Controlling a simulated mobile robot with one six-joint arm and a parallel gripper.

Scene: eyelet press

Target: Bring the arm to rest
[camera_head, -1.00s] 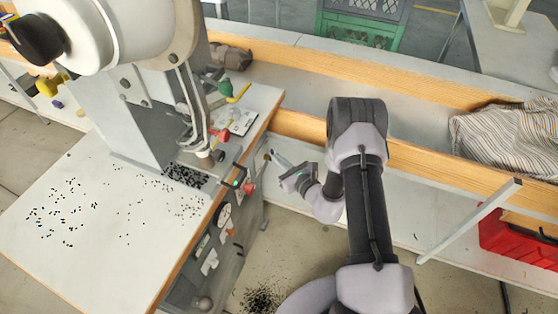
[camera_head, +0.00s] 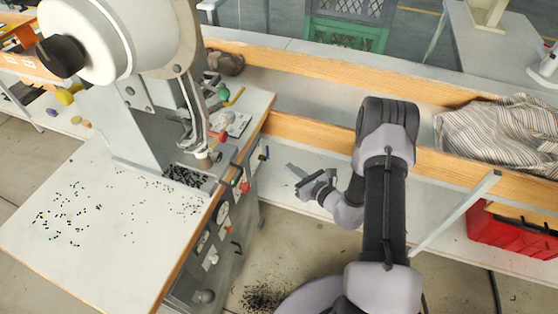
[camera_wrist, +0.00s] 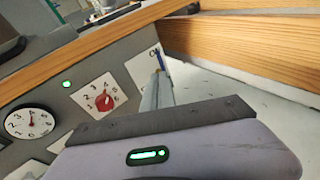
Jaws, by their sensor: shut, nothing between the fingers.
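My gripper (camera_head: 291,168) is shut and empty. In the head view it hangs to the right of the eyelet press's side panel (camera_head: 222,228), apart from it, above the pale shelf behind. My arm is bent, with its elbow high at the right of centre. In the wrist view the narrow closed fingers (camera_wrist: 157,94) point toward the panel, which carries a red dial (camera_wrist: 104,102), a round gauge (camera_wrist: 30,122) and a lit green lamp (camera_wrist: 67,84). A blue-ended part (camera_wrist: 160,60) shows just beyond the fingertips.
The white press table (camera_head: 70,255) has scattered black eyelets on it. A wooden-edged bench (camera_head: 310,130) runs behind my arm. A striped cloth (camera_head: 495,130) and a red bin (camera_head: 505,238) are at the right. A green crate (camera_head: 345,35) stands at the back.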

